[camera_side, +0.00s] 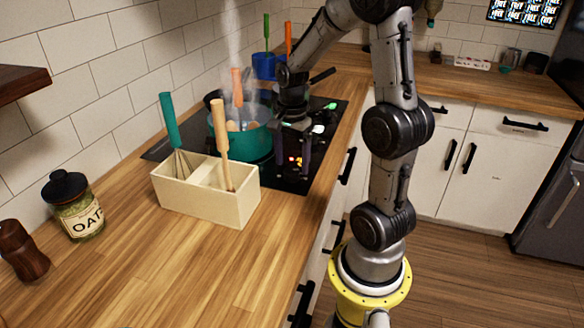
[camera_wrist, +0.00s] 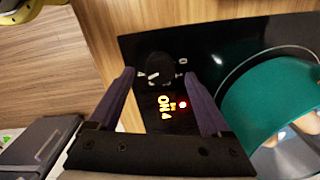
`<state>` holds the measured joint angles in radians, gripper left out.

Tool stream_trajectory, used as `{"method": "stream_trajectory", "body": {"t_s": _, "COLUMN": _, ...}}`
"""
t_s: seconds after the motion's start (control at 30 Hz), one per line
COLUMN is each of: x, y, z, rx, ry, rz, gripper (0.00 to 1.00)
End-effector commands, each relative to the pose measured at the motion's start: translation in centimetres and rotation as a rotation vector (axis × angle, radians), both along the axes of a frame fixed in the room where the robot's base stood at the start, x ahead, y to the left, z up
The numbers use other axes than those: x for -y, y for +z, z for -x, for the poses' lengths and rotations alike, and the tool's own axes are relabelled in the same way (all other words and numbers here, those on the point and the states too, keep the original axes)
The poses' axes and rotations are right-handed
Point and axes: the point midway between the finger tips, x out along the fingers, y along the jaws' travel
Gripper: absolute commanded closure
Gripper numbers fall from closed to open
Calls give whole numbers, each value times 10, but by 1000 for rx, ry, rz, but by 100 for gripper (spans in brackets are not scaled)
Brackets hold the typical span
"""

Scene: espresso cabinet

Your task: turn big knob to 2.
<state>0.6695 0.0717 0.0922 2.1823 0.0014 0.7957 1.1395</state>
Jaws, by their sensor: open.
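The big knob (camera_wrist: 160,66) is a round black knob on the black cooktop (camera_wrist: 140,45), with a small white mark on its lower left side. White marks sit around it, too small to read surely. Below it in the wrist view a lit yellow display (camera_wrist: 164,107) reads "ON 4", beside a red light (camera_wrist: 183,104). My gripper (camera_wrist: 159,75) is open, its two purple fingertips on either side of the knob with gaps visible. In the side view my gripper (camera_side: 292,172) points down over the cooktop's front part; I cannot make out the knob there.
A steaming teal pot (camera_side: 240,142) stands on the cooktop close beside my gripper; it also shows in the wrist view (camera_wrist: 265,92). A cream utensil box (camera_side: 205,205) stands in front. An oats jar (camera_side: 75,208) is at left.

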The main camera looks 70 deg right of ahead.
Motion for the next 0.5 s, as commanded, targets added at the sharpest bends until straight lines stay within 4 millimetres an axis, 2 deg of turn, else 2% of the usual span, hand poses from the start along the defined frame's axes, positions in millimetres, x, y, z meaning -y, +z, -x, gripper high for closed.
{"method": "stream_trajectory", "body": {"t_s": 0.1, "x": 0, "y": -15, "z": 0, "rx": -2, "ry": 0, "rz": -1, "gripper": 19}}
{"method": "stream_trajectory", "body": {"t_s": 0.2, "x": 0, "y": -22, "z": 0, "rx": 0, "ry": 1, "rz": 0, "gripper": 19}}
{"method": "stream_trajectory", "body": {"t_s": 0.5, "x": 0, "y": -26, "z": 0, "rx": 1, "ry": 1, "rz": 0, "gripper": 19}}
